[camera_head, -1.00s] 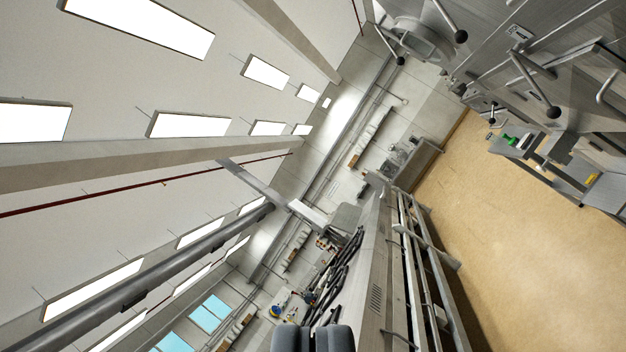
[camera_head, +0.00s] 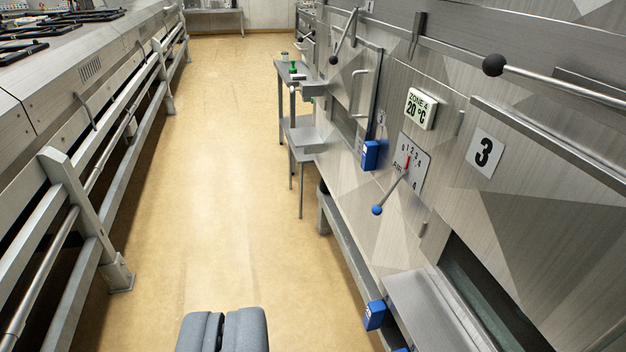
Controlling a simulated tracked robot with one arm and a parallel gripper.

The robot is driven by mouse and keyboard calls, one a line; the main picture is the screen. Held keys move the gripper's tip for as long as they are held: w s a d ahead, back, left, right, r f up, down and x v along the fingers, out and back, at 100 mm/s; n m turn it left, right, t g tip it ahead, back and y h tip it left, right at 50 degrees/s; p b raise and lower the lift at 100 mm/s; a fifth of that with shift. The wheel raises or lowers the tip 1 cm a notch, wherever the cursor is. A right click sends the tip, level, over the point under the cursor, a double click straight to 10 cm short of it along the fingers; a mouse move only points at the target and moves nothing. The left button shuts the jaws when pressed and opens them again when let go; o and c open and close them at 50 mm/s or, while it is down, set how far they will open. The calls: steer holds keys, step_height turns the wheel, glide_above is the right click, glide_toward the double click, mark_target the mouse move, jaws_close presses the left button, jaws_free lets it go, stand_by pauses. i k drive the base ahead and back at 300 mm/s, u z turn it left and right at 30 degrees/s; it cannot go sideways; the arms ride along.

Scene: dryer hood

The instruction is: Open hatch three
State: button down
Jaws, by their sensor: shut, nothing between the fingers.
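A plate with the number 3 (camera_head: 485,152) is on the slanted metal wall at the right. Above it, a metal rod lever with a black ball end (camera_head: 493,65) runs off the right edge. Below the plate, at the lower right, is a dark slot-like opening (camera_head: 487,290) with a pale metal ledge (camera_head: 425,300) beside it. I cannot tell how much of hatch three is out of the picture. My gripper (camera_head: 222,322) shows at the bottom, left of centre. Its two grey fingers are together and empty, over the floor and well away from the lever.
A blue-ball lever (camera_head: 377,210) sits by a dial plate (camera_head: 411,163), under a "Zone 4, 20 °C" display (camera_head: 420,109). Blue boxes (camera_head: 370,155) stick out from the wall. A small side table (camera_head: 300,85) stands further back. Railings (camera_head: 75,210) line the left. The tan floor (camera_head: 225,170) between is clear.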

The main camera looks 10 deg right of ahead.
mark_target(545, 218)
steer(key=z, duration=0.05)
steer(key=k, duration=0.5)
steer(key=z, duration=0.9)
steer(key=i, duration=0.2)
steer(key=u, duration=0.5)
